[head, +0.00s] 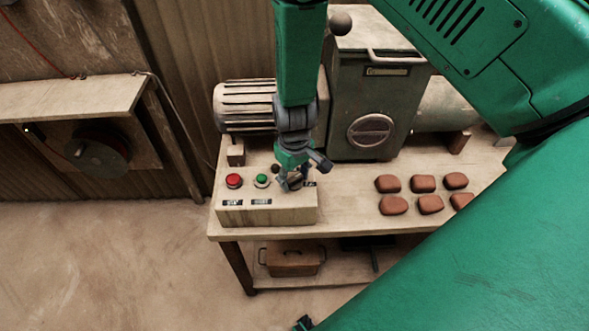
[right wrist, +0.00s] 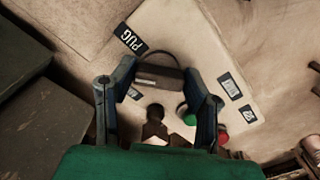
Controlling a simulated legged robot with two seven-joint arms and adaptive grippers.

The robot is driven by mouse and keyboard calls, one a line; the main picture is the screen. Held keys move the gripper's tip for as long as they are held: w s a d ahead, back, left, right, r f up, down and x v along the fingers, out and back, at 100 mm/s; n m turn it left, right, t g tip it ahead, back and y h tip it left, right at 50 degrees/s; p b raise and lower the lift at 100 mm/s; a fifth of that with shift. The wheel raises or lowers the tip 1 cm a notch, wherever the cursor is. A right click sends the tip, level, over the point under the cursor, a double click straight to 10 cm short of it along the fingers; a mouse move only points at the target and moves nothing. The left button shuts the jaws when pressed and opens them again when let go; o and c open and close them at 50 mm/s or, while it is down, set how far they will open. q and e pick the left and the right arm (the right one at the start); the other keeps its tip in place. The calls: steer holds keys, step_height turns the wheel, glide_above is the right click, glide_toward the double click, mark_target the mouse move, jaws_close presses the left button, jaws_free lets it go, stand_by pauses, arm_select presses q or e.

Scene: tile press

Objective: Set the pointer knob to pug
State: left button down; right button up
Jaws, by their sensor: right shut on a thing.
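The pointer knob (right wrist: 158,80) is a dark bar on a round base, on top of the pale control box (head: 268,213). My right gripper (head: 291,183) reaches down over the right part of the box. In the right wrist view its two fingers stand at either end of the knob, shut on it. The black PUG label (right wrist: 131,39) lies on the box just beyond the knob, toward the upper left. I cannot tell which end of the knob is the pointer. In the head view the gripper mostly hides the knob.
A red button (head: 233,181) and a green button (head: 262,181) sit left of the gripper, with labels below them. A motor (head: 246,104) and a green press (head: 375,113) stand behind. Several reddish-brown tiles (head: 422,183) lie on the bench (head: 350,220) to the right.

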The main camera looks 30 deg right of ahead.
steer(key=m, duration=0.1)
steer(key=m+p, duration=0.1)
steer(key=m, duration=0.1)
steer(key=shift+w+r+m, duration=0.2)
steer(key=shift+w+m, duration=0.1)
steer(key=shift+w, duration=0.1)
steer(key=shift+m+p, duration=0.65)
steer(key=shift+m, duration=1.05)
steer(key=o, duration=1.1)
steer(key=shift+c, duration=0.2)
steer(key=shift+o, duration=0.4)
steer(key=shift+f, duration=0.1)
steer(key=shift+s, duration=0.1)
